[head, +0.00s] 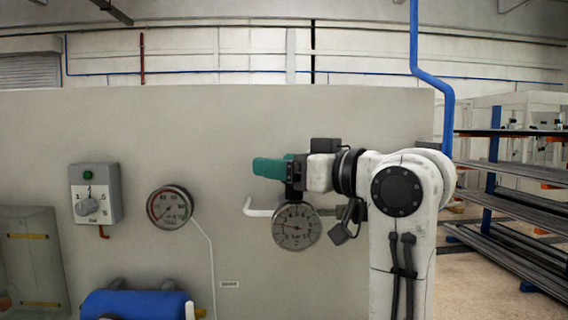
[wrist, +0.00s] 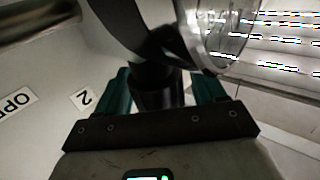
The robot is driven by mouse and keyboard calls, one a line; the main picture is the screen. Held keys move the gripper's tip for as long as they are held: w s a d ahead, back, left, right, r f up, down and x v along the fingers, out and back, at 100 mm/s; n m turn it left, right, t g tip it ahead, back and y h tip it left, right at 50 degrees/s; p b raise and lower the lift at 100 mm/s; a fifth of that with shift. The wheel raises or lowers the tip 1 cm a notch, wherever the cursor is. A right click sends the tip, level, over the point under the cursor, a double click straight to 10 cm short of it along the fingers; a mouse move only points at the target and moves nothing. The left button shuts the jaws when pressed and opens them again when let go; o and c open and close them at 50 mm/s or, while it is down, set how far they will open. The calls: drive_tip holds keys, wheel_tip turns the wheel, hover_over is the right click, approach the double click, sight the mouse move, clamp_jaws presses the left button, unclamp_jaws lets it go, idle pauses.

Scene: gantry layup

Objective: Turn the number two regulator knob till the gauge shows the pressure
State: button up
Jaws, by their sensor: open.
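In the wrist view the black regulator knob (wrist: 157,92) stands between the two teal fingers of my gripper (wrist: 163,86). The fingers are open, one on each side of it; I cannot tell whether they touch it. A small label "2" (wrist: 84,98) is on the panel left of it. In the head view my gripper (head: 272,168) points left in front of the panel, just above a round white-faced gauge (head: 296,229). Its needle is too small to read surely. The knob is hidden there behind the gripper.
The grey panel (head: 330,120) stands close in front. Racks (head: 510,200) stand right.

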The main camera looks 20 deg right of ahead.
drive_tip(key=shift+c, duration=0.4)
drive_tip(key=c, duration=0.9)
drive_tip(key=shift+m+h, duration=0.3)
drive_tip(key=shift+h, duration=0.1)
